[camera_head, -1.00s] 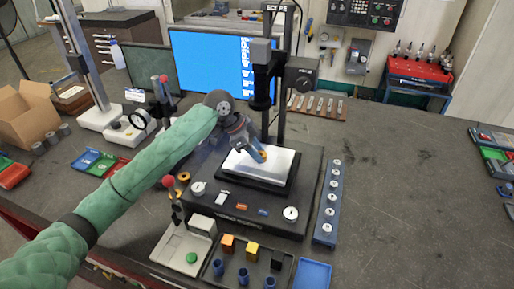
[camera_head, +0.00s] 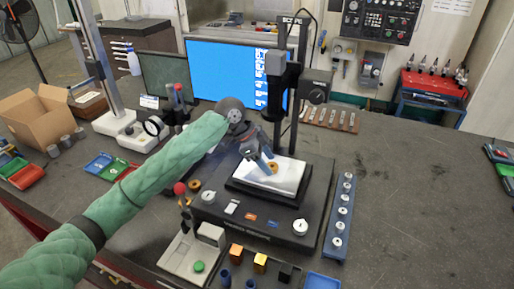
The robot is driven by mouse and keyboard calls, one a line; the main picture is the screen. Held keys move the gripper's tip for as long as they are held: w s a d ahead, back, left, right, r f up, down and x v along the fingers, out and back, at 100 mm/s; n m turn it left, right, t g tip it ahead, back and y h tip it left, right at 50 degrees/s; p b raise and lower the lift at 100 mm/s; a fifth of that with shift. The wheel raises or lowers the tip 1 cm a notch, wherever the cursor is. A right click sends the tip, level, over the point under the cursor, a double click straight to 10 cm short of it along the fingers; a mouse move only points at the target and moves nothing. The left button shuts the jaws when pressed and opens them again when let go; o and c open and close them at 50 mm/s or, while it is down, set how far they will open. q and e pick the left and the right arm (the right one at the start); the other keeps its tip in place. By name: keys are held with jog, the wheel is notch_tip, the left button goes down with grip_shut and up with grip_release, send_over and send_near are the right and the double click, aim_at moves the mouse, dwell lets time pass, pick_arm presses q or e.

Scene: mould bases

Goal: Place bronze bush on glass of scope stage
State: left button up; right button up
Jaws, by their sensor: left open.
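The bronze bush (camera_head: 273,167), a small orange-brown ring, appears to rest on the pale glass (camera_head: 287,181) of the scope stage, near the middle of the plate. My left gripper (camera_head: 265,162) is just above and to the left of the bush, pointing down at a slant. Its fingers are open, with their tips close to the bush; I cannot tell whether they touch it. The black scope stage (camera_head: 238,188) frames the glass. My right gripper is out of view.
The scope column (camera_head: 297,85) rises behind the stage. A blue rail with several pale round pieces (camera_head: 338,226) is at right. A blue screen (camera_head: 225,65) stands behind.

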pick_arm(q)
jog(key=b+v, duration=0.3)
jog(key=v, duration=0.8)
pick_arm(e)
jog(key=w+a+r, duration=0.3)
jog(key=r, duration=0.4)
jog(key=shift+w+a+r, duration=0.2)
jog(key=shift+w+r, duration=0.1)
pick_arm(q)
jog(key=shift+r, duration=0.1)
